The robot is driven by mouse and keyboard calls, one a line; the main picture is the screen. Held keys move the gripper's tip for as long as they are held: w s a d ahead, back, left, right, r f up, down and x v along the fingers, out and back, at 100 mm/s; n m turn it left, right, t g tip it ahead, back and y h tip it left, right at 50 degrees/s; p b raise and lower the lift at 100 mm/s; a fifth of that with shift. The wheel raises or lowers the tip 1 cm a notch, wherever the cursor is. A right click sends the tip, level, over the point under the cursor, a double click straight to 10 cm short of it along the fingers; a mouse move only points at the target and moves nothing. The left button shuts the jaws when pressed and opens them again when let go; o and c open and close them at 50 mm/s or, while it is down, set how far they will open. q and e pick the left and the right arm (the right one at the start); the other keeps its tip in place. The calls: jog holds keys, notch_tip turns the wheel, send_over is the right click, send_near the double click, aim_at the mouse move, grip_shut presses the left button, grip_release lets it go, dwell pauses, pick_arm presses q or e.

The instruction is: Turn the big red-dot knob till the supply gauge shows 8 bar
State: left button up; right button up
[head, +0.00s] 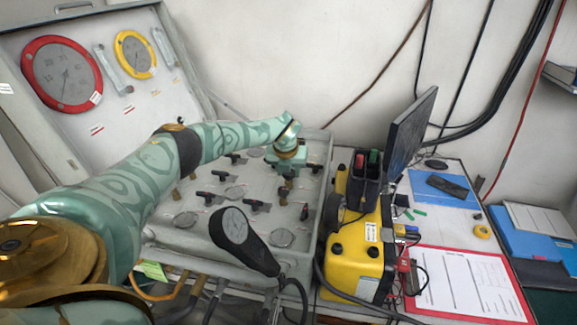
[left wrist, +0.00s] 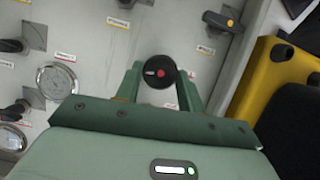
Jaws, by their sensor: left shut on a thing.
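The black knob with a red dot and a white mark (left wrist: 159,72) stands on the grey panel between my left fingers in the left wrist view. My left gripper (head: 287,174) points down at the panel's right part and is shut on this knob; in the head view the gripper hides it. A big red-rimmed gauge (head: 62,73) and a smaller yellow-rimmed gauge (head: 135,54) are on the raised lid at the left. Their labels are too small to read, so I cannot tell which is the supply gauge or its reading. My right gripper is not in view.
Several black-handled valves and small round gauges (head: 283,237) cover the panel. A black gauge on a stem (head: 235,225) rises at its front. A yellow case (head: 358,255) stands close on the right, with a monitor (head: 408,130) behind. A red clipboard (head: 462,284) lies further right.

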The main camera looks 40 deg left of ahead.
pick_arm(q)
jog(key=shift+a+m+t+h, duration=0.1)
jog(key=shift+m+t+h, duration=0.2)
jog(key=shift+m, duration=0.8)
jog(key=o, duration=1)
jog(key=shift+c, duration=0.2)
jog(key=p+v, duration=0.3)
jog(key=v, duration=1.3)
jog(key=shift+r, duration=0.2)
jog(key=shift+s+a, duration=0.1)
